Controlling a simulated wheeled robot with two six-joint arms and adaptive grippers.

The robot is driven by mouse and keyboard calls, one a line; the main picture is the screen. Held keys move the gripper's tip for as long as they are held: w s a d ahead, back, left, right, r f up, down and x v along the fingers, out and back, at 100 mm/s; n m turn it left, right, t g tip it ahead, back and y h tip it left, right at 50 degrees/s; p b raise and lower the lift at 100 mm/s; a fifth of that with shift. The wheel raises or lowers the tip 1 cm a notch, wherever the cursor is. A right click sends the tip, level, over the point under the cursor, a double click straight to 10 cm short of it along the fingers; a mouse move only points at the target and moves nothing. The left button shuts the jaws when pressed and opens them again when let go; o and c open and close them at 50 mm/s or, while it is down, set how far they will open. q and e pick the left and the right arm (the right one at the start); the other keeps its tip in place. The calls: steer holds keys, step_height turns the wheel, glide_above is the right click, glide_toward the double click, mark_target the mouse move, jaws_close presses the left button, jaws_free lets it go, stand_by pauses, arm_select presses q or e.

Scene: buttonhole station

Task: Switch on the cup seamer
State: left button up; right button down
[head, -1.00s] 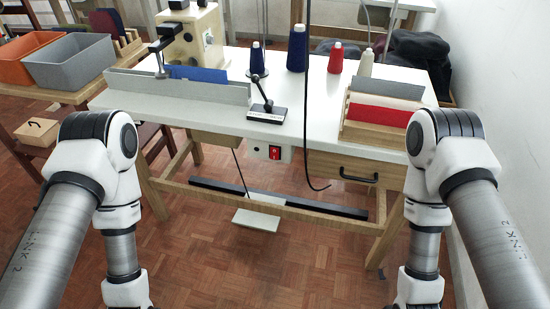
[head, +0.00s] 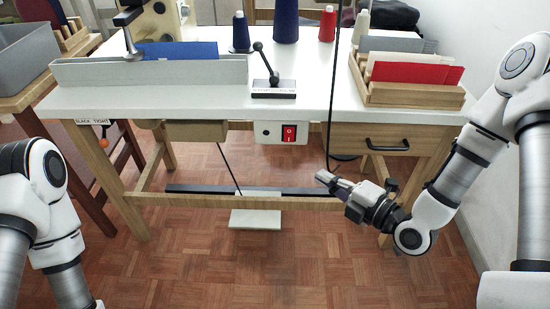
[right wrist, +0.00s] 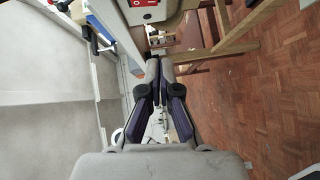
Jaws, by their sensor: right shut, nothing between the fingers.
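My left gripper is out of view.
A black-knobbed lever (head: 272,72) stands above the switch. A black cable (head: 333,95) hangs beside my right gripper. A drawer (head: 378,141) is right of the switch, under a wooden rack (head: 410,97). A foot pedal (head: 256,218) is below.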

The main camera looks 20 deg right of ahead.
steer(key=b, duration=0.3)
glide_toward(284, 141)
steer(key=w+a, duration=0.2)
steer(key=a, duration=0.2)
steer(key=shift+w+d+f, duration=0.15)
steer(key=shift+w+d, duration=0.1)
steer(key=shift+w, duration=0.55)
steer(key=shift+w+d+f, duration=0.15)
steer(key=shift+w+d, duration=0.05)
steer(key=shift+w, duration=0.6)
